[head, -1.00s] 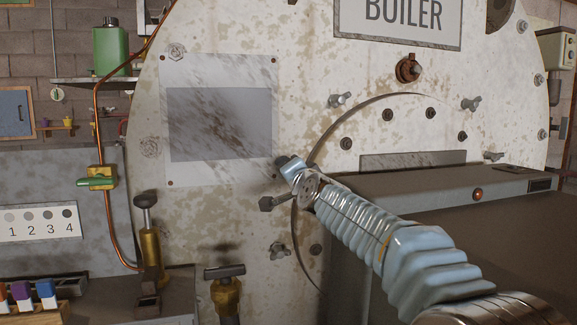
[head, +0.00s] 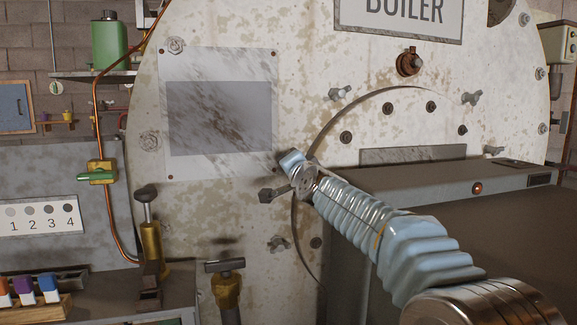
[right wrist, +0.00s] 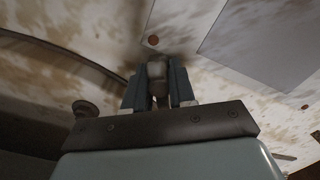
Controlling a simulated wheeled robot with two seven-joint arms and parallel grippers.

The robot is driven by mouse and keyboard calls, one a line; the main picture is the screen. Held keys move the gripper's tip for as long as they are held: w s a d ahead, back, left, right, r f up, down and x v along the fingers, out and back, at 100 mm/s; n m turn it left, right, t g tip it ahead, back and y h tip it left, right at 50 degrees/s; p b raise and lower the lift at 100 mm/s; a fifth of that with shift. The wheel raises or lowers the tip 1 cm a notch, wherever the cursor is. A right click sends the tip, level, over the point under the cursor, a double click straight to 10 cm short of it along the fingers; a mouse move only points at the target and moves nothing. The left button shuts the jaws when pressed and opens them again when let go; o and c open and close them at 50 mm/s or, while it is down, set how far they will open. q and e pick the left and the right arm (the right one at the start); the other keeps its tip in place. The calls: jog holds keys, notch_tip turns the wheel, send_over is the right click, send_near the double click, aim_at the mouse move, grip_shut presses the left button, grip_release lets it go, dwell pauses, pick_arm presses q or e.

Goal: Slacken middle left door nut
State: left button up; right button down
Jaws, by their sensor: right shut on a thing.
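The middle left door nut (head: 270,195) is a dark grey winged nut at the left edge of the round boiler door (head: 400,125). One wing sticks out to the left below my right gripper (head: 287,161); the rest is hidden by the gripper. In the right wrist view, the two dark blue fingers of the gripper (right wrist: 157,82) are closed around a blurred grey piece (right wrist: 157,70), which appears to be part of this nut. My left gripper is in neither view.
Other winged nuts sit at the door's upper left (head: 341,93), upper right (head: 472,98) and lower left (head: 278,243). A brown metal box (head: 440,185) juts out in front of the door. A T-handled brass valve (head: 226,287) stands below left.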

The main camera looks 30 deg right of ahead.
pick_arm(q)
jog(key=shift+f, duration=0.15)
pick_arm(e)
jog(key=shift+f+n+b, duration=0.15)
jog(key=shift+n+b, duration=0.65)
jog(key=shift+b, duration=0.15)
jog(key=n+b, duration=0.4)
jog(key=shift+f, duration=0.1)
jog(key=shift+d+n+b, duration=0.1)
jog(key=shift+n+b, duration=0.95)
jog(key=shift+n, duration=0.05)
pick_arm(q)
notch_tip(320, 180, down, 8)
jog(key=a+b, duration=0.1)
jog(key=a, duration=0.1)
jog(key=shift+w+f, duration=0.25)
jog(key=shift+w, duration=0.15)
pick_arm(e)
jog(key=shift+r+n, duration=0.2)
jog(key=shift+n, duration=0.6)
jog(key=shift+r, duration=0.1)
jog(key=c, duration=0.9)
grip_release()
jog(key=shift+c, duration=0.2)
